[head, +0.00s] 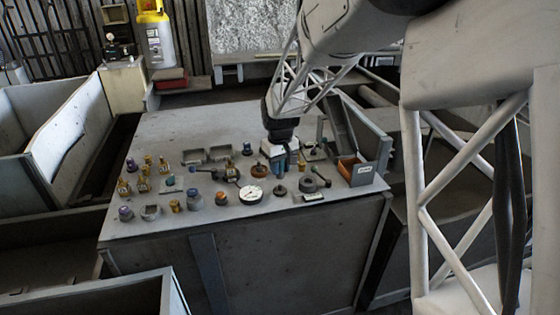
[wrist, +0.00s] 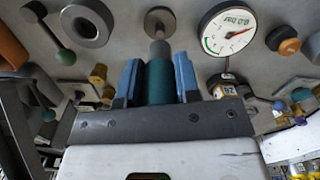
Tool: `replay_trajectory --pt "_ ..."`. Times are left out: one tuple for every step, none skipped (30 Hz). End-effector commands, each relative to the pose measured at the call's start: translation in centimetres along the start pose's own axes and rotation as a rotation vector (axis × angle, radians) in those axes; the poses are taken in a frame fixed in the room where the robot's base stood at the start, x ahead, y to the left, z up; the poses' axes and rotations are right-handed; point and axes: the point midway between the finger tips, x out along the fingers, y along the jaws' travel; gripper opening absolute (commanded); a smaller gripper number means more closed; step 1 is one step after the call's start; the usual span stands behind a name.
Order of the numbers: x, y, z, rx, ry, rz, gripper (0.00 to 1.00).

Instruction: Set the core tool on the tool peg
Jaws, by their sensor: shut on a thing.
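My gripper (wrist: 158,82) has blue fingers, shut on a teal cylindrical handle (wrist: 158,84), which I take for the core tool. A short grey metal end shows past the handle, toward a flat grey disc with a small raised centre (wrist: 160,20). Whether the end touches the disc is unclear. I cannot tell for sure whether this disc is the tool peg. In the head view my gripper (head: 280,163) is low over the right half of the table, behind the dark disc (head: 279,190). The held tool is mostly hidden there.
A white dial gauge (head: 250,194) and a thick grey ring (head: 308,184) flank the disc. An orange-topped knob (head: 221,198) lies farther left. A grey box with an orange part (head: 349,166) stands at right. Several small parts crowd the left; the table's back left is clear.

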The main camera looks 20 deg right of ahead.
Motion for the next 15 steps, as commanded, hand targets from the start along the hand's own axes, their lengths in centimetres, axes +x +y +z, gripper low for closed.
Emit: replay_trajectory --pt "0.4 0.0 0.0 0.0 -0.001 0.0 0.06" --pt "0.7 0.0 0.0 0.0 -0.002 0.0 0.06" --pt "0.9 0.0 0.0 0.0 -0.002 -0.001 0.06" --pt "1.1 0.0 0.0 0.0 -0.002 -0.001 0.06" --pt "1.3 0.0 0.0 0.0 -0.002 0.0 0.06" --pt "1.5 0.0 0.0 0.0 -0.001 0.0 0.06" --pt "1.6 0.0 0.0 0.0 -0.001 0.0 0.06" --pt "1.7 0.0 0.0 0.0 0.0 0.0 0.06" --pt "1.9 0.0 0.0 0.0 0.0 0.0 0.06" --pt "1.9 0.0 0.0 0.0 0.0 0.0 0.06" --pt "2.0 0.0 0.0 0.0 0.0 0.0 0.06" --pt "2.1 0.0 0.0 0.0 0.0 0.0 0.06" --pt "2.1 0.0 0.0 0.0 0.001 0.0 0.06" --pt "2.1 0.0 0.0 0.0 0.001 0.0 0.06" --pt "2.1 0.0 0.0 0.0 0.001 0.0 0.06"
